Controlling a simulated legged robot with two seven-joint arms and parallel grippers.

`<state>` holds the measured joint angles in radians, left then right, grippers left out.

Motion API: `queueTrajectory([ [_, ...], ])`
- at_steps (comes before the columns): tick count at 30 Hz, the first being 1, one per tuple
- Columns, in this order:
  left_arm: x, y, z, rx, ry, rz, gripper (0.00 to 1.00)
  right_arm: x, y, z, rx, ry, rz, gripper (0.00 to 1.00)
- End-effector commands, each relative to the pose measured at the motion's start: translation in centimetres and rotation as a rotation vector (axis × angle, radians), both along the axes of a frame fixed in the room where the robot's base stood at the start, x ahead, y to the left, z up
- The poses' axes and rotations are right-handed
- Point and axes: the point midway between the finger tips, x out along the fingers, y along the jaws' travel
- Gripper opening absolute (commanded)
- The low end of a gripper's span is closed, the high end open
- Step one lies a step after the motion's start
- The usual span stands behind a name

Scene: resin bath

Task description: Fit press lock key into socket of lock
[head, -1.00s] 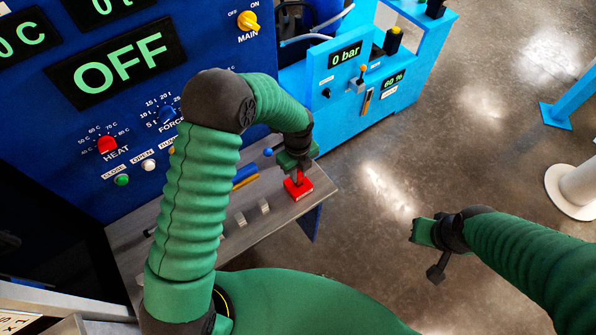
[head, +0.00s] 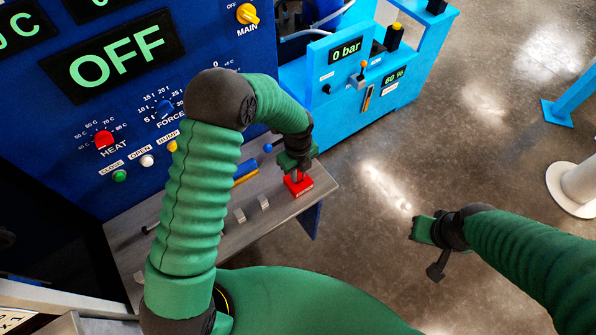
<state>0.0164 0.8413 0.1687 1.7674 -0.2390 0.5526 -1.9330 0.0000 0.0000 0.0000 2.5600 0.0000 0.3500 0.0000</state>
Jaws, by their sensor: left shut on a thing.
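A red block with a pale label (head: 298,184), which looks like the lock, sits on the grey metal shelf near its right end. My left gripper (head: 298,171) is right above it, pointing down. It is shut on a small red piece, apparently the press lock key (head: 299,176), mostly hidden by the fingers. The key's lower end meets or nearly meets the top of the block; I cannot tell whether it is in the socket. My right gripper (head: 424,231) is over the floor at the right, away from the shelf; its jaw opening is not clear.
The grey shelf (head: 284,205) juts from the blue press panel (head: 100,180) with its knobs and buttons. A blue-handled lever (head: 268,148) and a yellow-and-blue bar (head: 245,172) are left of the gripper. A light-blue unit (head: 400,95) stands behind.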

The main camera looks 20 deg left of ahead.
Motion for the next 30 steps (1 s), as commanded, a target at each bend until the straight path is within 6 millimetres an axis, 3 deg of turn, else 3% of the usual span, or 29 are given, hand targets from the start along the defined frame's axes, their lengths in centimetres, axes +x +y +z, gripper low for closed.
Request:
queueTrajectory([
  [1, 0.0, 0.0, 0.0, 0.000, 0.000, 0.000, 0.22, 0.0, 0.0, 0.0, 0.000, 0.000, 0.000, 0.00],
  [6, 0.0, 0.0, 0.0, -0.001, -0.001, 0.000, 0.43, 0.0, 0.0, 0.0, 0.000, 0.000, 0.000, 0.00],
  [17, 0.1, 0.0, 0.5, 0.000, -0.002, 0.000, 0.43, 0.0, 0.0, 0.0, 0.000, 0.000, 0.000, 0.00],
  [22, 0.2, 0.1, 3.8, -0.001, -0.006, 0.001, 0.43, 0.0, 0.0, -0.2, 0.000, 0.000, 0.000, 0.00],
  [30, 0.2, 0.1, 11.8, 0.000, -0.006, 0.001, 0.43, 0.0, 0.0, -0.4, 0.000, 0.000, 0.000, 0.00],
])
